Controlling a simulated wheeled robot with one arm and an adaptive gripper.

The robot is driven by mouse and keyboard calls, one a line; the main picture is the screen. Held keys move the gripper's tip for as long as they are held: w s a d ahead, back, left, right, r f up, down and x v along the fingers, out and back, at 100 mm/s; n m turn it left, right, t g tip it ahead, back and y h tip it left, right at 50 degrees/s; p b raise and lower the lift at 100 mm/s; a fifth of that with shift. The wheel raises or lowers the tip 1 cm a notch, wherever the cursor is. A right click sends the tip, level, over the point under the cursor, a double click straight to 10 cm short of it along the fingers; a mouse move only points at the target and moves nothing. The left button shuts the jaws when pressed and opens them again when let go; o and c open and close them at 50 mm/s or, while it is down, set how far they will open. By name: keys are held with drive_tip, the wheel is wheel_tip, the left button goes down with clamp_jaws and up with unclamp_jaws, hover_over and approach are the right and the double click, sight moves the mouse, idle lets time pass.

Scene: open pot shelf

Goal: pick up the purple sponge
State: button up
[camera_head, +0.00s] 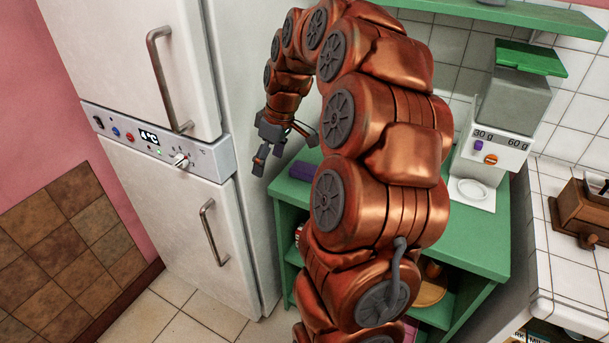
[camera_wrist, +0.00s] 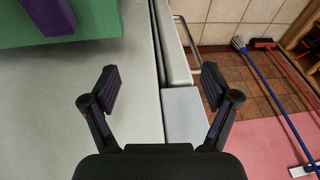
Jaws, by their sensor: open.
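The purple sponge (camera_head: 303,171) lies on the top of the green shelf (camera_head: 488,240), near its left edge beside the fridge, partly hidden behind my arm. In the wrist view, the purple sponge (camera_wrist: 49,15) shows at the top left on the green surface (camera_wrist: 96,22), cut off by the picture edge. My gripper (camera_head: 262,165) is left of the sponge in the head view, near the fridge side. In the wrist view, my gripper (camera_wrist: 160,90) is open with nothing between its fingers, and the sponge is outside them to the upper left.
A white fridge (camera_head: 165,200) stands close to my gripper on the left. A scale-like dispenser (camera_head: 497,125) with a green lid stands on the shelf at right. A wooden grinder (camera_head: 582,212) is on the tiled counter. A blue-handled broom (camera_wrist: 275,100) shows in the wrist view.

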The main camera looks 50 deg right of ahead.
drive_tip(key=t+b, duration=0.1)
approach(305, 167)
drive_tip(key=shift+w+a+f+h, duration=0.1)
drive_tip(key=shift+a+f+h, duration=0.05)
drive_tip(key=shift+f, duration=0.3)
drive_tip(key=shift+a+f+h, duration=0.1)
drive_tip(key=shift+f+h, duration=0.05)
drive_tip(key=shift+f, duration=0.3)
drive_tip(key=shift+p+x, duration=1.2)
drive_tip(key=shift+x, duration=2.65)
drive_tip(key=shift+a, duration=0.15)
drive_tip(key=c, duration=1)
drive_tip(key=shift+r, duration=0.1)
drive_tip(key=shift+r+b, duration=0.75)
drive_tip(key=shift+r, duration=0.85)
drive_tip(key=shift+s+a+r, duration=0.1)
drive_tip(key=shift+s+r, duration=0.1)
drive_tip(key=shift+s, duration=0.3)
drive_tip(key=s+a+b, duration=0.1)
drive_tip(key=s, duration=0.3)
drive_tip(key=s+a+r+b, duration=0.1)
drive_tip(key=s, duration=0.4)
drive_tip(key=s+a+b, duration=0.1)
drive_tip(key=s, duration=0.4)
drive_tip(key=shift+s+a+r+b, duration=0.2)
drive_tip(key=shift+s+a+b, duration=0.05)
drive_tip(key=shift+b, duration=0.1)
